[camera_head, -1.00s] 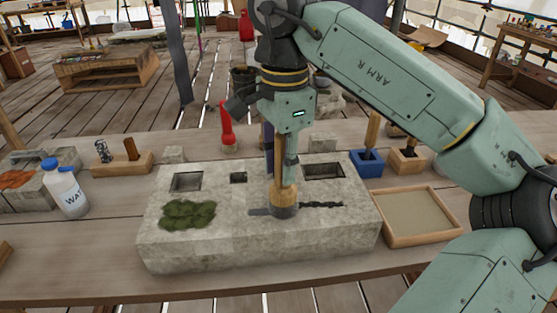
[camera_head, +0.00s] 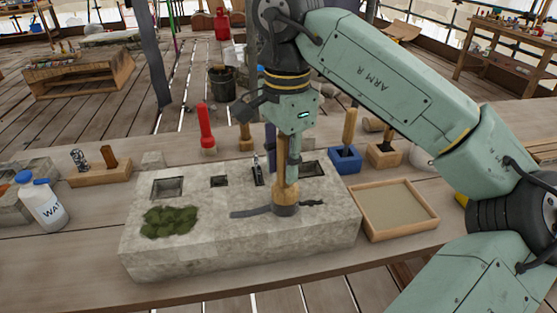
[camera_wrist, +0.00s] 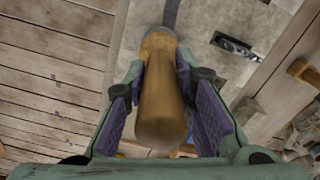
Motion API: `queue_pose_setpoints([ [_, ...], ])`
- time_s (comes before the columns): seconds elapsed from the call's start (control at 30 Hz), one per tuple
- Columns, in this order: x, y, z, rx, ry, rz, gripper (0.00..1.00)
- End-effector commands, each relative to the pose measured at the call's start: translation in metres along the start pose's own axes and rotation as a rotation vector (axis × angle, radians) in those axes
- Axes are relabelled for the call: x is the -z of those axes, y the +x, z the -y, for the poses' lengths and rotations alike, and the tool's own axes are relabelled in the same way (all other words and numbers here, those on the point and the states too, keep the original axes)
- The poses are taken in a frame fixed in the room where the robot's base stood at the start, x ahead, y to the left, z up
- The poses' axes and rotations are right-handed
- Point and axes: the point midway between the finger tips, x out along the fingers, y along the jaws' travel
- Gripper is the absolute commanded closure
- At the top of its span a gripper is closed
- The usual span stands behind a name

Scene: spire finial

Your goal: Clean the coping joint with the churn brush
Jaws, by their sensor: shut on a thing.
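The churn brush (camera_head: 286,200) has a wooden handle and a dark, broad head. My gripper (camera_head: 283,160) is shut around its handle and holds it upright over the stone block (camera_head: 240,245). The brush head stands on the coping joint (camera_head: 250,212), a line along the block's top. Left of the head the joint is a smooth grey strip; right of it the joint is dark and ragged. In the wrist view the handle (camera_wrist: 160,105) lies between my finger pads, with part of the joint (camera_wrist: 171,12) beyond the head. The head hides the joint beneath it.
Green moss (camera_head: 168,221) and several square recesses are on the block's top. A shallow wooden tray (camera_head: 400,208) is close on the right. A blue holder (camera_head: 345,160), a red tool (camera_head: 206,130) and a water bottle (camera_head: 43,203) stand around the block.

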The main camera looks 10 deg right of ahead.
Motion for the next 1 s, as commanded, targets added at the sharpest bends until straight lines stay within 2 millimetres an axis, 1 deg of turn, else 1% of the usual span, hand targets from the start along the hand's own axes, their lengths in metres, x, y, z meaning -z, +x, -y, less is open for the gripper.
queue_pose_setpoints([
  [0.3,0.015,0.000,-0.006,-0.002,0.001,0.001,1.00],
  [0.57,0.020,0.000,-0.007,-0.003,0.001,0.000,1.00],
  [1.0,0.040,-0.002,-0.014,-0.002,0.001,0.000,1.00],
])
